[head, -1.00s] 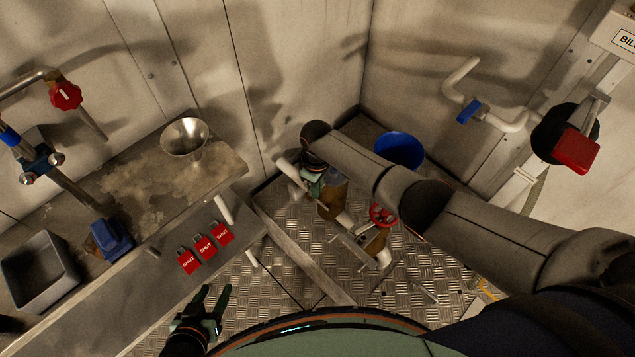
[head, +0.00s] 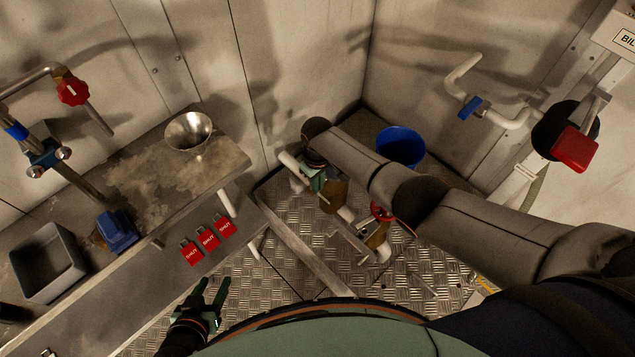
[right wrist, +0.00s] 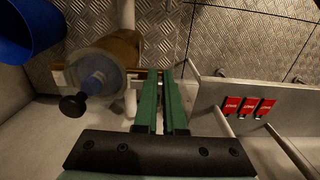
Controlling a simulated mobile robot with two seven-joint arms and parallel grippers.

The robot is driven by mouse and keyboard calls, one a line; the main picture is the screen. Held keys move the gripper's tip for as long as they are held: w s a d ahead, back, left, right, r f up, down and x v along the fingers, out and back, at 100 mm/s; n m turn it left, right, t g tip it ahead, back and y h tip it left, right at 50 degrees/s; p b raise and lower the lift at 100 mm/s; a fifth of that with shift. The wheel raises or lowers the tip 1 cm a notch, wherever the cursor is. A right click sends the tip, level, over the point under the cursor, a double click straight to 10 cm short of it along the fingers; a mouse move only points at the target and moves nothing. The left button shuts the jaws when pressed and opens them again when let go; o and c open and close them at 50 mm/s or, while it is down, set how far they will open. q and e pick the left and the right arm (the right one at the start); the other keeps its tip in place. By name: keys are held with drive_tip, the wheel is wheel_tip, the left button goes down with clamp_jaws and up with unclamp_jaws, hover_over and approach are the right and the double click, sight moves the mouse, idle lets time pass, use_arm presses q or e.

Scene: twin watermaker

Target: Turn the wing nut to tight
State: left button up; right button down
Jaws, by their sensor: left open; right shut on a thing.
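My right gripper (right wrist: 162,74) points down at the pipework, its two green fingers close together in the right wrist view. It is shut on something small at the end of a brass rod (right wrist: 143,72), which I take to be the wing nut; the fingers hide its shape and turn. Beside it is a round brass-coloured housing (right wrist: 112,58) with a blue centre and a black knob (right wrist: 72,105). In the head view my right arm partly covers the housing (head: 335,195), and the right gripper (head: 314,182) shows only in part. My left gripper (head: 212,292) is open and empty at lower left.
A blue bucket (head: 400,147) stands behind my right arm. A red handwheel (head: 380,211) on the pipework is partly covered by it. A bench (head: 140,190) with a metal funnel (head: 188,132) and grey basin (head: 48,262) is left; red SHUT tags (head: 208,240) hang at its front.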

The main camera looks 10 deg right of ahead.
drive_tip(key=c, duration=1)
unclamp_jaws()
drive_tip(key=shift+r, duration=0.1)
drive_tip(key=shift+r+p, duration=0.3)
drive_tip(key=shift+r, duration=0.05)
wheel_tip(320, 180, up, 12)
drive_tip(key=p, duration=0.4)
drive_tip(key=shift+f, duration=0.2)
drive_tip(key=shift+s, duration=0.1)
